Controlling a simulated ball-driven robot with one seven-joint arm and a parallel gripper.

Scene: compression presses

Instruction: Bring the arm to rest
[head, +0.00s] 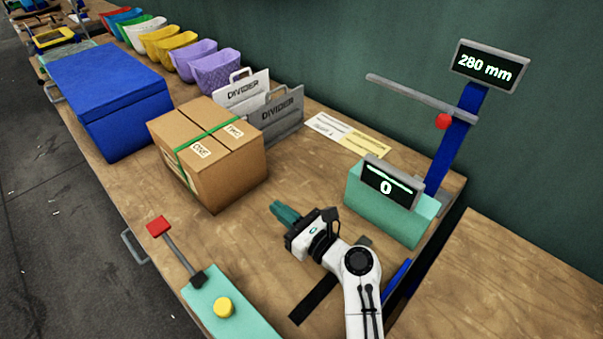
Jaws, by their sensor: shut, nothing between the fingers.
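My gripper (283,212) is at the end of my white arm, in the lower middle of the head view. Its teal fingers are shut with nothing between them. It hangs over the wooden bench (262,272), apart from the cardboard box (200,160), which stands up and to the left of it. The arm is bent and comes in from the bottom edge of the picture.
A green device with a counter reading 0 (392,187) stands right of my gripper. A blue post carries a 280 mm display (489,66). A green base with a yellow button (224,307) and red-ended lever is lower left. A blue box (108,98) and dividers (277,113) stand farther back.

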